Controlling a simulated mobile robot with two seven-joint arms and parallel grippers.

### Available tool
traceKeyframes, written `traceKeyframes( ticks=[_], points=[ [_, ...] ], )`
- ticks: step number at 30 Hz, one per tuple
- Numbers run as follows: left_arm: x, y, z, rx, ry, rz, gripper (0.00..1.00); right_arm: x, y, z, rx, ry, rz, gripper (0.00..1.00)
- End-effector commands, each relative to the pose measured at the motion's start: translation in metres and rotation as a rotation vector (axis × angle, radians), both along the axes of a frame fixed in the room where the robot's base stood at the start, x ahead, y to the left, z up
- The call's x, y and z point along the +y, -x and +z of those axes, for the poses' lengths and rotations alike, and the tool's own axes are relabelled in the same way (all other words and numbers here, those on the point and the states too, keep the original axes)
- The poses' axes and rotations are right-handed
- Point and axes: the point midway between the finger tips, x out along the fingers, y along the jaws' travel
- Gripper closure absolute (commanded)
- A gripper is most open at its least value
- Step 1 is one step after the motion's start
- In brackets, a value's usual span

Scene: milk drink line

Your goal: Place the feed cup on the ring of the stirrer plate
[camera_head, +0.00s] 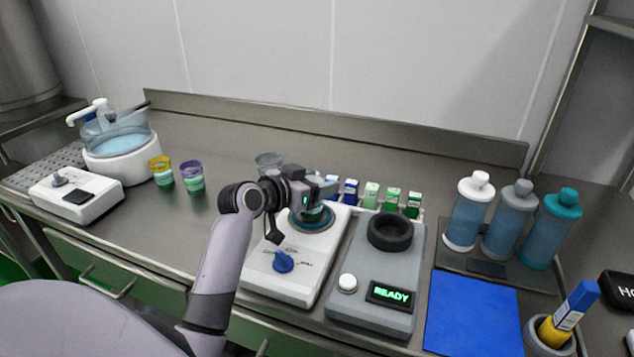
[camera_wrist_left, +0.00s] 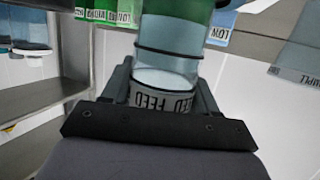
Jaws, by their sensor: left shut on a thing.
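My left gripper (camera_head: 312,197) is shut on the feed cup, over the back of the white stirrer plate (camera_head: 263,279). The feed cup (camera_head: 316,213) is mostly hidden by the gripper in the head view; its green part shows inside the outline of the blue ring (camera_head: 301,222). I cannot tell whether the cup touches the ring. In the left wrist view the feed cup (camera_wrist_left: 168,62) is clear, with dark bands, green at the top of the picture, and a FEED label between the fingers. The stirrer plate has a blue knob (camera_head: 283,262). My right gripper is not in view.
A grey device (camera_head: 345,308) with a black ring (camera_head: 390,232) and a READY display stands just right. Small labelled boxes (camera_head: 371,195) stand behind. Capped bottles (camera_head: 467,212) and a blue mat (camera_head: 474,313) are further right. Two green-filled cups (camera_head: 192,178) stand left.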

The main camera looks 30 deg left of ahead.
Motion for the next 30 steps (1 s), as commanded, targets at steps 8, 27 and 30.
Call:
traceKeyframes(
  ticks=[8, 27, 30],
  points=[
    [0.0, 0.0, -0.003, 0.0, 0.0, -0.001, 0.35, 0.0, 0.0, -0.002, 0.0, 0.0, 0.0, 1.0],
    [0.004, 0.021, 0.006, 0.0, -0.004, 0.001, 0.16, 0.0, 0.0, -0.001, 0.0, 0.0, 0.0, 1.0],
    [0.006, 0.037, 0.011, 0.0, -0.005, 0.001, 0.16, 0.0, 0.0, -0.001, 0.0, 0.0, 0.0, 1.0]
  ],
)
